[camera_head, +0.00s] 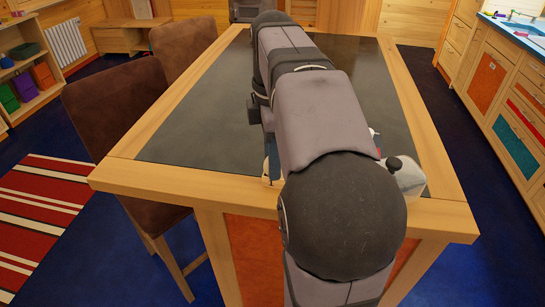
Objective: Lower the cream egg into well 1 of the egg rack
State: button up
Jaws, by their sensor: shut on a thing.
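My arm fills the middle of the head view and covers much of the table (190,120). I cannot make out my gripper's fingers; they are hidden behind the arm. The cream egg and the egg rack cannot be made out either. A small piece of a pale blue and wooden-coloured thing (271,167) shows at the arm's left edge, near the table's front. I cannot tell what it is.
A pale grey rounded thing with a black knob (407,178) stands at the table's front right, partly behind my arm. Brown chairs (120,112) stand along the left side. The table's dark top is bare at left and far right.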

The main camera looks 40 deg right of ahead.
jog(key=o, duration=0.8)
jog(key=shift+r, duration=0.1)
jog(key=shift+s+r+p, duration=0.1)
jog(key=shift+r+p, duration=0.35)
jog(key=shift+r, duration=3.15)
